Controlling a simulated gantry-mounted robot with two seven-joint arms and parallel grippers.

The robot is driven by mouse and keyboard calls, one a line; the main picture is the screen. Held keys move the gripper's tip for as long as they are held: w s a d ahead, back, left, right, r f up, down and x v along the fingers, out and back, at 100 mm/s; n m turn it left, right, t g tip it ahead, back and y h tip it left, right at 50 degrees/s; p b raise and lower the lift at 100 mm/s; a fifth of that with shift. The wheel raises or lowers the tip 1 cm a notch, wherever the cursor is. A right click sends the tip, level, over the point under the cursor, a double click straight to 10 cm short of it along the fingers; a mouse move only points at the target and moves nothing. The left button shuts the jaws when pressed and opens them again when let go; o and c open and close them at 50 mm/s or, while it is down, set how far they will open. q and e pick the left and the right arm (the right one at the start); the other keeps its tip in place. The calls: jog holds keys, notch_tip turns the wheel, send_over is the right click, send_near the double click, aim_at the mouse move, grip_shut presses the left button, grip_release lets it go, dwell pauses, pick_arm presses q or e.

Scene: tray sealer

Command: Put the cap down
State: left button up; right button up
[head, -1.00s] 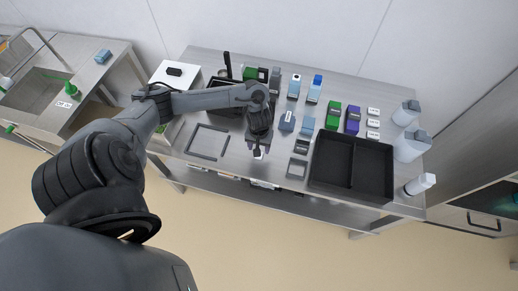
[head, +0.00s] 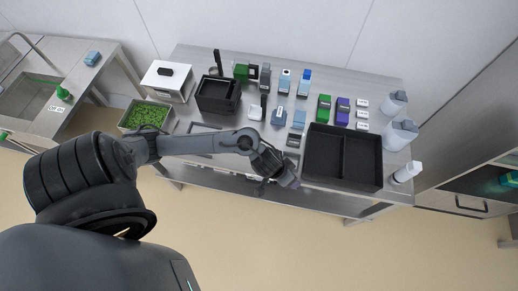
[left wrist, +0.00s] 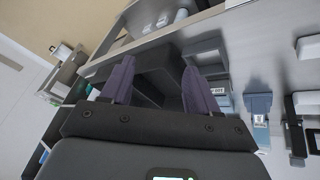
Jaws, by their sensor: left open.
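My left gripper (head: 291,182) is at the table's front edge, left of the black two-part tray (head: 312,160). In the left wrist view my left gripper (left wrist: 160,90) has its two fingers spread, with nothing held between them. A small white piece (head: 255,113) lies on the table behind my left forearm; I cannot tell whether it is the cap. No piece is clearly recognisable as the cap. My right gripper is not in view.
Green (head: 323,110) and purple (head: 342,111) boxes stand behind the black tray. White bottles (head: 400,134) line the right end. A green-filled bin (head: 130,121) is at the left.

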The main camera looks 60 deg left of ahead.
pick_arm(q)
jog(key=s+d+r+m+t+y, duration=0.1)
jog(key=s+d+r+m, duration=0.1)
jog(key=s+d+r, duration=0.25)
jog(key=s+a+r+m+g, duration=0.1)
jog(key=s+a+r+g, duration=0.1)
jog(key=s, duration=0.6)
jog(key=shift+a+r+g+y, duration=0.3)
jog(key=shift+a+r, duration=0.45)
jog(key=shift+r, duration=0.05)
jog(key=shift+r, duration=0.1)
notch_tip(320, 180, up, 22)
jog(key=p, duration=2.2)
jog(key=shift+r+p, duration=0.25)
jog(key=shift+p, duration=0.1)
jog(key=shift+s+a, duration=0.1)
jog(key=shift+s, duration=0.05)
